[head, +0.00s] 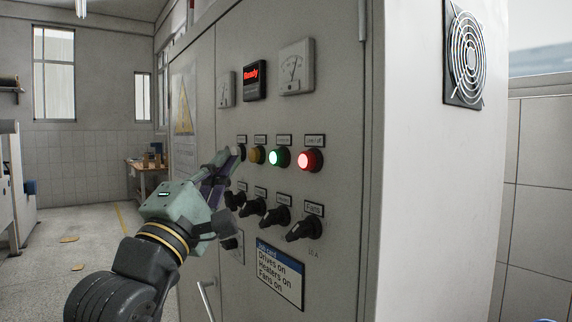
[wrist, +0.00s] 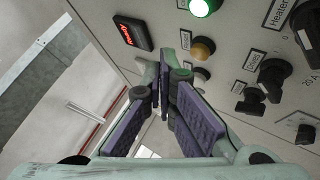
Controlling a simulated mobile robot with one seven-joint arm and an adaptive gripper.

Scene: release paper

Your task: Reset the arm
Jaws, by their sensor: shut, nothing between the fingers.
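My gripper (head: 226,160) is shut and empty in front of the cabinet's control panel, at the left end of the row of lamps. In the wrist view its purple-padded fingers (wrist: 168,75) come together near the panel face; I cannot tell whether they touch it. My arm comes in from the lower left in the head view. The fingers hide part of the leftmost button and knob. The display (head: 254,77) reads "Ready" in red. The green lamp (head: 279,157) and red lamp (head: 310,160) are lit. The amber lamp (head: 257,154) looks dim.
Several black knobs (head: 277,215) stick out below the lamps. A job card (head: 279,271) reads "Drives on, Heaters on, Fans on". Two gauges, one at the right (head: 296,67), sit above. A door handle (head: 206,300) is low on the cabinet. Open floor (head: 100,225) lies to the left.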

